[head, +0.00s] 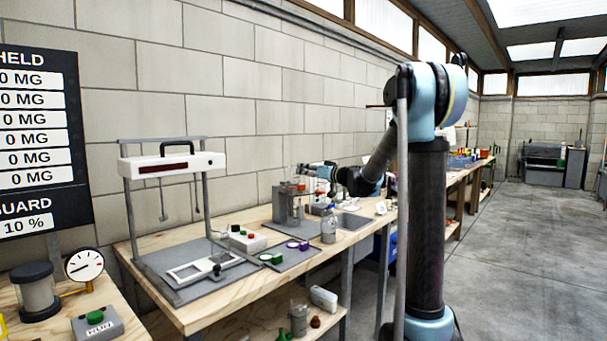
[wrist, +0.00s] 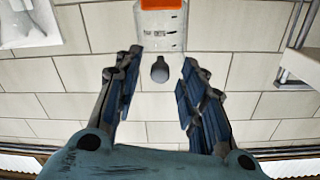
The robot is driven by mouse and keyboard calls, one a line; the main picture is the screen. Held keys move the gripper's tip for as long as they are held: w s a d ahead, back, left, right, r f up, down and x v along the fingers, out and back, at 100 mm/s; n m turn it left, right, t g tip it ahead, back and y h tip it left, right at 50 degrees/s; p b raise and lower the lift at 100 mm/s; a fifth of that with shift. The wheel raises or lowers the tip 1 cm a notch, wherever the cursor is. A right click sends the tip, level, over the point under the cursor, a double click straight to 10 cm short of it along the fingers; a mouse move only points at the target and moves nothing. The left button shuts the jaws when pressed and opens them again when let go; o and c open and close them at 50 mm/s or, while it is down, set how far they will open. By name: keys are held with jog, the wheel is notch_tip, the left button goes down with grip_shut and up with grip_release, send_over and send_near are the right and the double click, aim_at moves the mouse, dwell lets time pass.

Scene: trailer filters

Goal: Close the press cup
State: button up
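My gripper (wrist: 158,62) is open in the wrist view, its two dark blue-padded fingers apart with nothing held. A dark grey rounded knob (wrist: 159,72) appears between the fingertips; contact is not visible. In the head view my arm reaches left over the bench, and its end is small near a grey apparatus with a clear part (head: 291,203). I cannot tell for certain which thing is the press cup. A green round piece (head: 271,258) and a purple-ringed piece (head: 298,245) lie on a grey mat (head: 288,262) on the bench.
A frame with a white crossbar (head: 172,164) stands at the left of the wooden bench. In the wrist view, a white orange-topped item (wrist: 162,28) lies beyond the knob.

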jog(key=shift+x, duration=1.25)
jog(key=shift+c, duration=0.4)
grip_shut()
jog(key=shift+s+d+f, duration=0.2)
jog(key=shift+d+f, duration=0.05)
jog(key=shift+f, duration=0.15)
jog(key=shift+s+d+f, duration=0.2)
jog(key=shift+f, duration=0.2)
jog(key=shift+w, duration=0.15)
jog(key=shift+o, duration=0.4)
grip_release()
jog(key=shift+w, duration=0.1)
jog(key=v, duration=1.2)
